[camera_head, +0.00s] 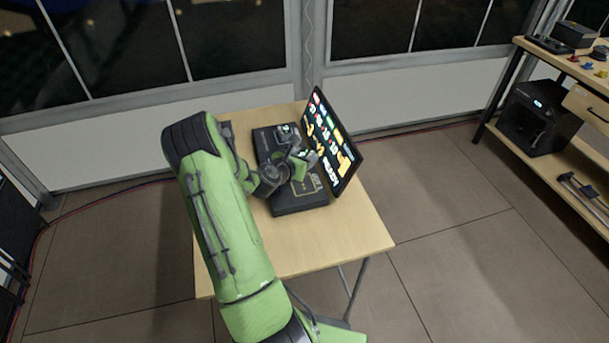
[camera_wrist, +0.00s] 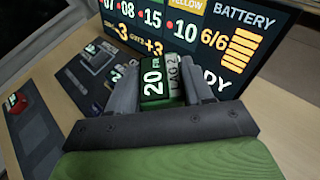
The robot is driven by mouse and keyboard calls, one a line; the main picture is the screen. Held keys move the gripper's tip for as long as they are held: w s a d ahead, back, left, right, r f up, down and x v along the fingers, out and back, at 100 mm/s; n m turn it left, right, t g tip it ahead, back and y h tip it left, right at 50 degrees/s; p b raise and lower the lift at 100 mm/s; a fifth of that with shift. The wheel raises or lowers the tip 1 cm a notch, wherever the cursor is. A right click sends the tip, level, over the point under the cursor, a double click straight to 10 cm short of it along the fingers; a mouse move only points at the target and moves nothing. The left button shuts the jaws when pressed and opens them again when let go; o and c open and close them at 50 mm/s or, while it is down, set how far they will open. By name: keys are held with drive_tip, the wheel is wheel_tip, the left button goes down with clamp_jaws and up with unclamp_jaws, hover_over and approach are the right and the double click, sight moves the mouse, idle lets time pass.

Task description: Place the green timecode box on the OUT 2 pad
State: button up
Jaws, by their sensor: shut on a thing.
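My gripper (camera_wrist: 160,90) is shut on the green timecode box (camera_wrist: 153,84) in the wrist view. The box has "20" in white on its near face and a paler face with lettering beside it. In the head view my gripper (camera_head: 303,160) is over the dark board (camera_head: 300,197) on the table, close in front of the screen. The board also shows at left in the wrist view (camera_wrist: 62,72). The fingers and box hide the surface beneath, so I cannot tell whether the box touches it. I cannot make out the OUT 2 pad for certain.
A lit screen (camera_head: 332,142) stands upright along the board's right side, very near my gripper. Small devices (camera_wrist: 95,58) sit on the board. A grey mat (camera_wrist: 32,135) with a red item (camera_wrist: 15,103) lies at left. The wooden table (camera_head: 340,235) is clear in front.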

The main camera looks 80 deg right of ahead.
sight(303, 186)
drive_tip(key=f+b, duration=0.1)
drive_tip(key=f, duration=0.4)
drive_tip(key=f+b, duration=0.1)
drive_tip(key=f, duration=0.3)
drive_tip(key=shift+w+a+f+b, duration=0.15)
drive_tip(key=shift+w+f+b, duration=0.05)
drive_tip(key=shift+f+b, duration=0.15)
drive_tip(key=shift+f, duration=0.15)
drive_tip(key=o, duration=1.1)
